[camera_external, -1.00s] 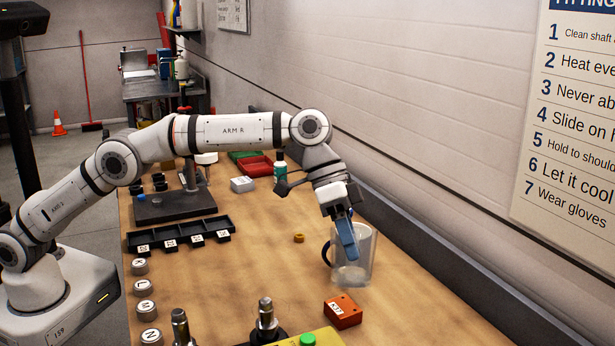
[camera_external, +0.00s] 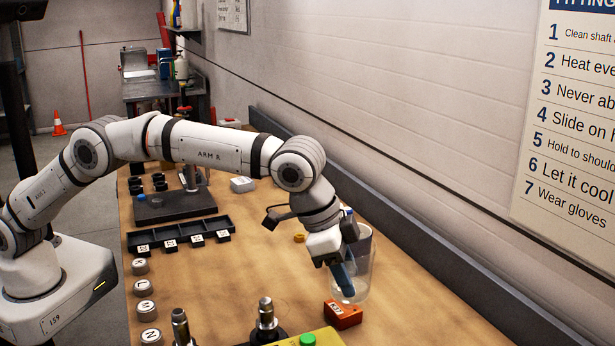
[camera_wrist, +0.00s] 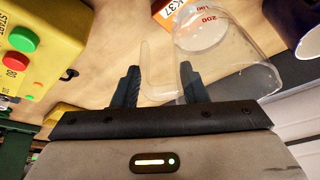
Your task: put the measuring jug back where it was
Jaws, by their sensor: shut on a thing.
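The clear measuring jug (camera_external: 364,283) is at the right side of the bench, just behind the orange K37 block. My gripper (camera_external: 345,280) reaches down at its near left side, partly covering it. In the wrist view the jug (camera_wrist: 232,62) shows red scale marks, and its clear handle (camera_wrist: 157,88) lies between the fingers of my gripper (camera_wrist: 158,85). The gripper is shut on the jug. I cannot tell whether the jug's base touches the bench.
The orange K37 block (camera_external: 343,314) is close in front of the jug. A yellow button box (camera_wrist: 28,50) and upright posts (camera_external: 266,318) stand nearby. The bench middle (camera_external: 230,275) is clear.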

